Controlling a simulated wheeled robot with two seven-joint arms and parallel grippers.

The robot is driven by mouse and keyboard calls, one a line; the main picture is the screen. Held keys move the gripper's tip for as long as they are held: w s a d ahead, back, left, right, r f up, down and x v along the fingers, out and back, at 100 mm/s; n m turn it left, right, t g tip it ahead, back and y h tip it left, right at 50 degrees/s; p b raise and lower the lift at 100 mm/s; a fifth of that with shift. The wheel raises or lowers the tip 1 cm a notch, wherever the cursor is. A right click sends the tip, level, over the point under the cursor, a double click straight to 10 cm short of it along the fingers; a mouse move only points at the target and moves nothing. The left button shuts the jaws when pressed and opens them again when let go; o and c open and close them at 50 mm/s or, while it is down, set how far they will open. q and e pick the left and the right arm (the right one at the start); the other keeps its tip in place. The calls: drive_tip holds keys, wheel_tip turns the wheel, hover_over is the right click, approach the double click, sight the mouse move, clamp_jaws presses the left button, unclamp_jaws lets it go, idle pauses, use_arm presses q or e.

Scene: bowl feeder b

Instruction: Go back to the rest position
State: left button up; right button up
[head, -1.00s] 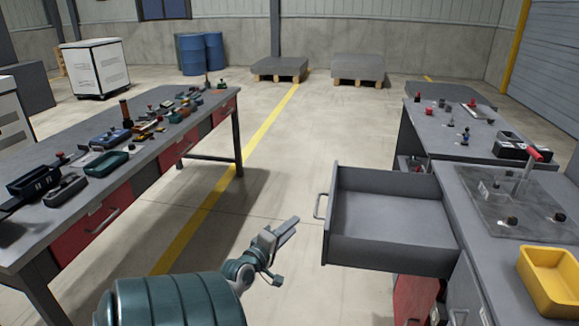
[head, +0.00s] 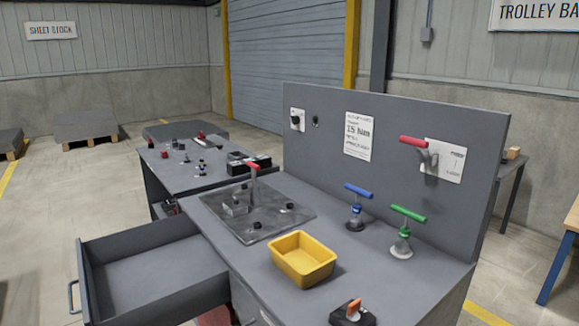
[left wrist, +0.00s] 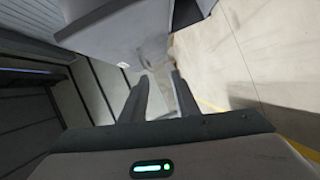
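My left gripper (left wrist: 160,80) shows only in the left wrist view. Its two fingers are apart with nothing between them, and pale floor shows beyond the tips. A grey surface of something I cannot identify fills the top of that view close by. Neither gripper shows in the head view now, and my right gripper is in no view.
An open grey drawer (head: 150,285) sticks out left of the workbench. A yellow bin (head: 302,258), a blue-handled tool (head: 356,207) and a green-handled tool (head: 402,231) stand on the bench before an upright panel (head: 320,120).

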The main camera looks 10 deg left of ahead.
use_arm(q)
drive_tip(key=d+f+m+g+h, duration=0.2)
drive_tip(key=d+f+m, duration=0.3)
drive_tip(key=d+f, duration=0.7)
drive_tip(key=d+f+m+g+h, duration=0.3)
drive_tip(key=d+f, duration=0.5)
drive_tip(key=f, duration=0.8)
drive_tip(key=s+d+f+m+g+h, duration=0.1)
drive_tip(key=s+d+f+m, duration=0.4)
drive_tip(key=d, duration=0.4)
drive_tip(key=s+d+f+m+g+h, duration=0.1)
drive_tip(key=s+d+f+m, duration=0.4)
drive_tip(key=d, duration=0.5)
drive_tip(key=s+d+f+m+g+h, duration=0.1)
drive_tip(key=s+d+f+m, duration=0.3)
drive_tip(key=d+f, duration=0.4)
drive_tip(key=shift+s+d+f+m+g+h, duration=0.3)
drive_tip(key=shift+s+d+m+g, duration=0.1)
drive_tip(key=shift+s+d+g, duration=0.35)
drive_tip(key=shift+s+a+r, duration=0.1)
drive_tip(key=shift+s+a, duration=0.05)
drive_tip(key=shift+a, duration=0.05)
